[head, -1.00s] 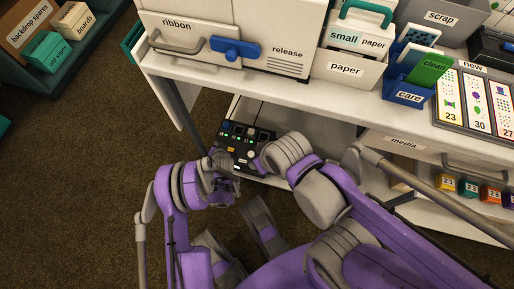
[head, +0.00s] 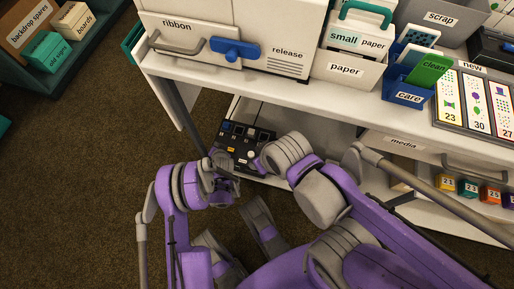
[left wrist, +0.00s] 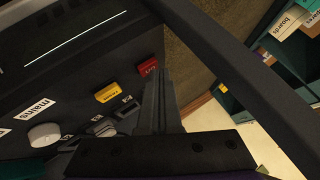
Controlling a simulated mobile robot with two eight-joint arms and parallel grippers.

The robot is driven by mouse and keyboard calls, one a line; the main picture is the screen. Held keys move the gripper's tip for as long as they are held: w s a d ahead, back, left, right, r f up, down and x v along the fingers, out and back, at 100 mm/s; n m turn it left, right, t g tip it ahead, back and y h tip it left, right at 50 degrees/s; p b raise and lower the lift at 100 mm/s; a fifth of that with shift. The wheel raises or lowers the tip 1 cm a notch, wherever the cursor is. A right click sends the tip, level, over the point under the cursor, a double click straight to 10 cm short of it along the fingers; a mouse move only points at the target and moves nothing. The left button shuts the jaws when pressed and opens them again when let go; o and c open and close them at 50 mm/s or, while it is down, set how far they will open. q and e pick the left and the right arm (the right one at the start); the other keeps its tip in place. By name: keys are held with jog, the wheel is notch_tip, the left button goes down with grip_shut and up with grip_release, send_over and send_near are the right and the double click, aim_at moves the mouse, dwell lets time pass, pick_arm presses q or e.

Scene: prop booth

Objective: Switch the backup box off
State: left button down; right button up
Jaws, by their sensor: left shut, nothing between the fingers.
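The backup box appears to be the black box (head: 246,142) with small switches and knobs, on the low white shelf in the head view. My left gripper (head: 224,166) is at its near left edge, partly hidden by my arm. In the left wrist view the dark panel (left wrist: 75,75) has a white knob (left wrist: 44,134) beside a "mains" label, a yellow piece (left wrist: 107,92) and a red piece (left wrist: 148,67). The shut, empty fingers (left wrist: 157,90) lie just below the red piece; I cannot tell whether they touch it. My right gripper is not in view.
A white counter (head: 190,85) with a blue-handled ribbon cabinet (head: 235,50) overhangs the shelf (head: 285,120). The "media" drawer (head: 405,145) is to the right. A teal shelf (head: 75,65) stands at the far left. Brown carpet (head: 85,180) is clear at left.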

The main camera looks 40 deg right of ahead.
pick_arm(q)
jog(key=shift+r, duration=0.2)
jog(key=shift+r+p, duration=1.55)
jog(key=shift+r, duration=1.35)
